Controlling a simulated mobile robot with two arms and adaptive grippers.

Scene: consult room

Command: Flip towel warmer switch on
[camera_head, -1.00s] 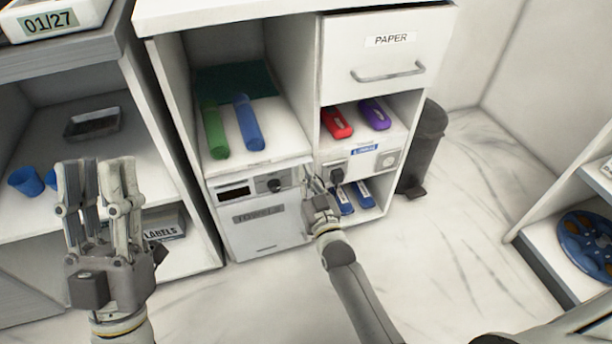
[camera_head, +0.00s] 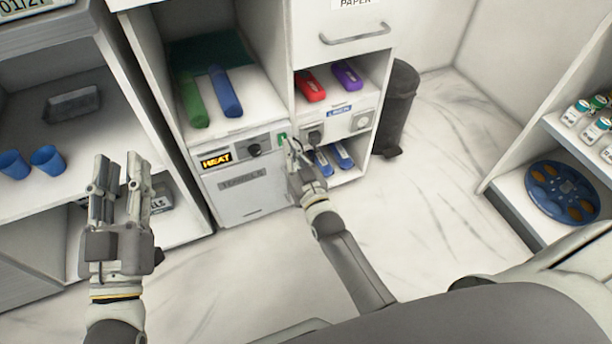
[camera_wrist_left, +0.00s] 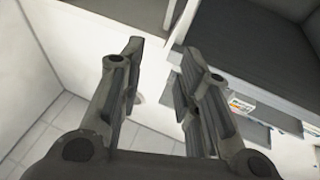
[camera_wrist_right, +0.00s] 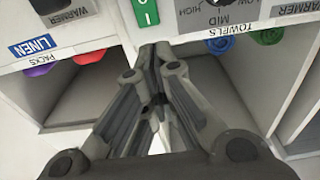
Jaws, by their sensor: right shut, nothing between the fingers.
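The towel warmer (camera_head: 241,190) is a white unit under the shelf with the rolled towels. Its display (camera_head: 216,160) is lit and reads HEAT in orange. Right of its dial (camera_head: 254,150) is the switch (camera_head: 282,138), showing green; in the right wrist view the green switch (camera_wrist_right: 145,12) carries I and O marks. My right gripper (camera_head: 292,146) is shut and empty, its tips close to the switch; I cannot tell whether they touch it. In the right wrist view the fingertips (camera_wrist_right: 157,48) sit next to the switch. My left gripper (camera_head: 120,170) is open and empty at the left.
A green towel (camera_head: 191,99) and a blue towel (camera_head: 225,92) lie above the warmer. A linen warmer panel (camera_head: 339,120) adjoins it on the right. A dark bin (camera_head: 396,108) stands beside the cabinet. Blue cups (camera_head: 47,159) sit on the left shelf. Floor in front is clear.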

